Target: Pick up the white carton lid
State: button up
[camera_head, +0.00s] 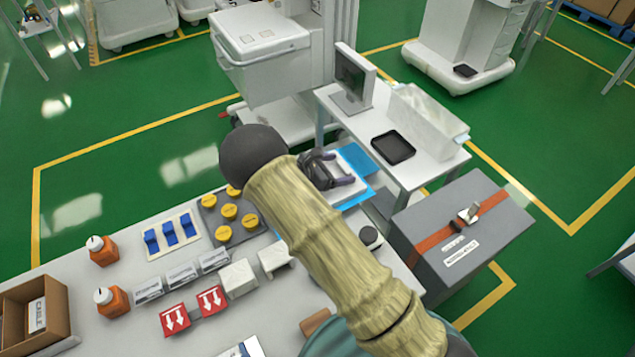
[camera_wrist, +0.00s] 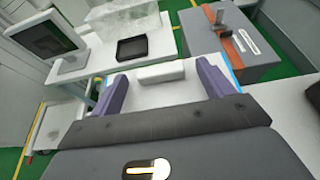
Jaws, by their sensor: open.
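My gripper (camera_head: 336,169) is open, with its two purple fingers apart at the right end of the table in the head view. In the wrist view my gripper (camera_wrist: 162,76) has a white flat piece, likely the white carton lid (camera_wrist: 165,95), between and below its fingers. A small white raised block (camera_wrist: 160,72) stands at its far side. In the head view the white piece (camera_head: 348,196) shows only in part, beside blue material (camera_head: 357,158); my arm and gripper hide the rest. I cannot tell whether the fingers touch it.
A grey case (camera_head: 420,228) with an orange strap stands close on the right. A side table (camera_head: 430,165) behind holds a monitor (camera_head: 352,80), a black tray (camera_head: 393,147) and a pale translucent box (camera_head: 425,112). Yellow-capped items (camera_head: 228,211) and several small boxes crowd the left.

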jog(key=shift+c, duration=0.4)
jog(key=c, duration=1)
notch_tip(320, 180, up, 10)
jog(key=shift+b, duration=0.5)
